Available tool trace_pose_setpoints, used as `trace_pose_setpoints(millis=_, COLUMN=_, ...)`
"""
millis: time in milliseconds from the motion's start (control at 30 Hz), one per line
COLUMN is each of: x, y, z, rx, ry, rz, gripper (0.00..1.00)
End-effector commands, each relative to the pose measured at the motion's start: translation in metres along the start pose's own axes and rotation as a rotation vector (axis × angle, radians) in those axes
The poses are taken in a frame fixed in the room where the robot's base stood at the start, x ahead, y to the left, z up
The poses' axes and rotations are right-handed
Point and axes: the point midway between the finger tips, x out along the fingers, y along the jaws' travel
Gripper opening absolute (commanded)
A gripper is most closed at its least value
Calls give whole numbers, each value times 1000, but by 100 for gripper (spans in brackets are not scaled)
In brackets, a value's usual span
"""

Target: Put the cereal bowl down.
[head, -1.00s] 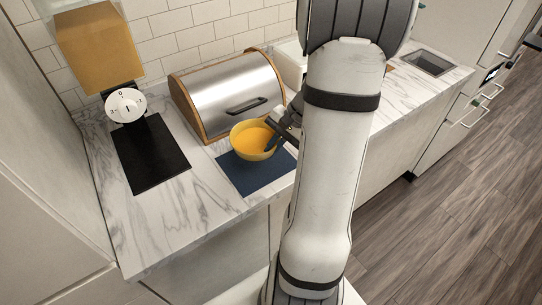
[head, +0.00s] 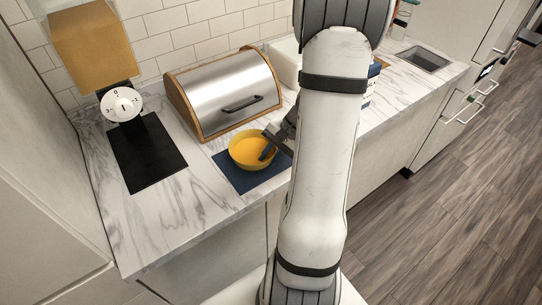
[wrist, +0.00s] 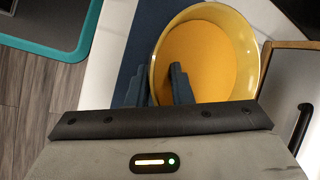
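The cereal bowl (head: 240,157) is yellow with orange contents, upright at the dark blue mat (head: 226,177) on the marble counter. I cannot tell for certain whether its base touches the mat. My gripper (head: 268,150) is at the bowl's right side in the head view, mostly behind my arm. In the wrist view, one dark finger is outside the bowl (wrist: 240,45) and the other is inside, with the wall between them. My gripper (wrist: 158,85) looks shut on the bowl's wall. The bowl's underside is hidden.
A bread box (head: 225,95) with a steel lid stands close behind the bowl. A dispenser (head: 122,103) with a white dial and a black mat (head: 147,155) are to the left. Bare counter (head: 185,220) lies front left of the blue mat.

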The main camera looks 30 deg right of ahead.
Motion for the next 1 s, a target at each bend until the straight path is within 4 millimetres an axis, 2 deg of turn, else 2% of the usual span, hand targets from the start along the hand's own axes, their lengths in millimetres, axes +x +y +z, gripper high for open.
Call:
trace_pose_setpoints(millis=300, x=-1, y=0, z=0, rx=1, ry=0, rz=0, gripper=26)
trace_pose_setpoints(millis=433, x=-9, y=-1, z=0, rx=1, ry=3, rz=-2, gripper=26)
trace_pose_setpoints(millis=567, x=-32, y=-1, z=-1, rx=0, ry=7, rz=-3, gripper=26)
trace_pose_setpoints(millis=800, x=-84, y=0, z=-1, rx=1, ry=6, rz=-2, gripper=26)
trace_pose_setpoints(millis=1000, x=-114, y=0, z=0, rx=2, ry=3, rz=-2, gripper=26)
